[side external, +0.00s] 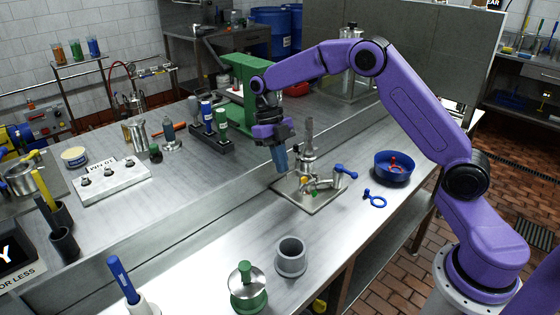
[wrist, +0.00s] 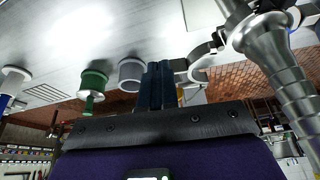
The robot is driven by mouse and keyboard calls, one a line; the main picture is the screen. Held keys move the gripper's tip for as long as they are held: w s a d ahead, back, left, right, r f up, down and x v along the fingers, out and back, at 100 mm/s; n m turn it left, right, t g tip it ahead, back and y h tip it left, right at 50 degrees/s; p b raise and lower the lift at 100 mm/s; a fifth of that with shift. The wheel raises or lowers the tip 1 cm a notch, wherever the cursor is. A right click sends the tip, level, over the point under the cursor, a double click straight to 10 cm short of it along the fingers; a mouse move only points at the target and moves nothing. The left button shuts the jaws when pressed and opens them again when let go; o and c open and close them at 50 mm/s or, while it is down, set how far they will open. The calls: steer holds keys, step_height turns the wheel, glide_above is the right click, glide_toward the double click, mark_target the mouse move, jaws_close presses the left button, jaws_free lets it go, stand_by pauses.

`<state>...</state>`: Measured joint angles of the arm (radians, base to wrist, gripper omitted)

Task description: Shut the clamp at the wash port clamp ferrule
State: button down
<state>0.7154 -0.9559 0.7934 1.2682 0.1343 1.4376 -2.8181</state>
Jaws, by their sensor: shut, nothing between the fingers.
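The valve assembly (side external: 307,164) stands on a square metal plate (side external: 318,206) on the bench, with an upright metal hose tail and blue, yellow and red handles. My gripper (side external: 280,168) points down just left of it, its blue fingers closed and empty. In the wrist view my fingertips (wrist: 160,68) are together, just left of a curved metal clamp piece (wrist: 202,62). That piece reaches out from the side of a ferrule and ribbed hose tail (wrist: 270,50), and looks swung open. I cannot tell whether the fingers touch it.
A blue bowl (side external: 396,170) and a blue ring-ended tool (side external: 375,198) lie right of the plate. A grey cup (side external: 290,257) and a green-based part (side external: 247,288) stand in front. A raised ledge with a tool rack (side external: 212,138) runs behind left.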

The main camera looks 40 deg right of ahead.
mark_target(311, 179)
steer(key=shift+s, duration=0.4)
steer(key=shift+s+d, duration=0.2)
steer(key=shift+s, duration=0.65)
steer(key=shift+n+h, duration=0.3)
steer(key=shift+n, duration=0.3)
steer(key=shift+s+d, duration=1.65)
steer(key=shift+s, duration=0.05)
steer(key=shift+d, duration=0.1)
